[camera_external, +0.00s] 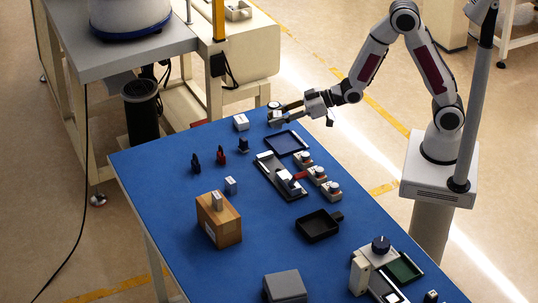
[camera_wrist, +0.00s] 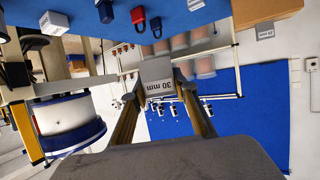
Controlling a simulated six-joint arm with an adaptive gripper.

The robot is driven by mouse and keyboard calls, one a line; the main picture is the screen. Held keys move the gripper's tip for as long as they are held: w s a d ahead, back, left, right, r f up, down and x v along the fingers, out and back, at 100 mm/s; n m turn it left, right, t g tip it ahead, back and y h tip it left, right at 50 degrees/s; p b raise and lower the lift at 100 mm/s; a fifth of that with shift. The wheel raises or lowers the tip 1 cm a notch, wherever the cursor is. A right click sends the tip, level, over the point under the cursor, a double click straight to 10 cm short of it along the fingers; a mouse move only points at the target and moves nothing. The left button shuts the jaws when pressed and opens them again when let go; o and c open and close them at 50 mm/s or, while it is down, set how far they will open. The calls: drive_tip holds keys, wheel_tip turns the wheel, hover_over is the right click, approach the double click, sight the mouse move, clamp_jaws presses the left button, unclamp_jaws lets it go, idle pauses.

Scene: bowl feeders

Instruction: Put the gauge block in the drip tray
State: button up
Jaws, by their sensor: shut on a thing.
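My gripper (camera_external: 284,111) is shut on a light grey gauge block (camera_external: 274,117) above the far end of the blue table. In the wrist view the gauge block (camera_wrist: 157,72) sits between the two fingers of my gripper (camera_wrist: 157,90), its "30 mm" label showing upside down. A black tray with a short handle (camera_external: 318,238) lies at mid-table. A dark-rimmed shallow tray (camera_external: 270,146) lies nearer my gripper, and a green-floored tray (camera_external: 405,268) is at the near right. I cannot tell for certain which is the drip tray.
A white block (camera_external: 241,122) stands left of my gripper. Padlock-like items (camera_external: 221,158), a small block (camera_external: 231,186) and a wooden box (camera_external: 228,232) are along the left. A dark fixture (camera_external: 268,168) and several white-topped parts (camera_external: 317,174) occupy the middle.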

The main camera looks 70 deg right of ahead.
drive_tip(key=s+a+f+n+g+y, duration=0.2)
drive_tip(key=s+a+y, duration=0.15)
drive_tip(key=a, duration=0.45)
drive_tip(key=s+a+f+n+g+y, duration=0.1)
drive_tip(key=s+a+f+n+y, duration=0.2)
drive_tip(key=a, duration=0.5)
drive_tip(key=n+g+y, duration=0.2)
drive_tip(key=n+g, duration=0.2)
drive_tip(key=n, duration=0.1)
hover_over(306, 232)
drive_tip(key=s+d, duration=0.2)
drive_tip(key=d, duration=0.3)
wheel_tip(306, 232, down, 2)
drive_tip(key=f, duration=0.1)
drive_tip(key=shift+w+a+r+h, duration=0.1)
drive_tip(key=shift+a+r+h, duration=0.15)
drive_tip(key=shift+f, duration=0.1)
drive_tip(key=shift+f, duration=2.85)
drive_tip(key=shift+f, duration=2.1)
drive_tip(key=shift+f, duration=0.1)
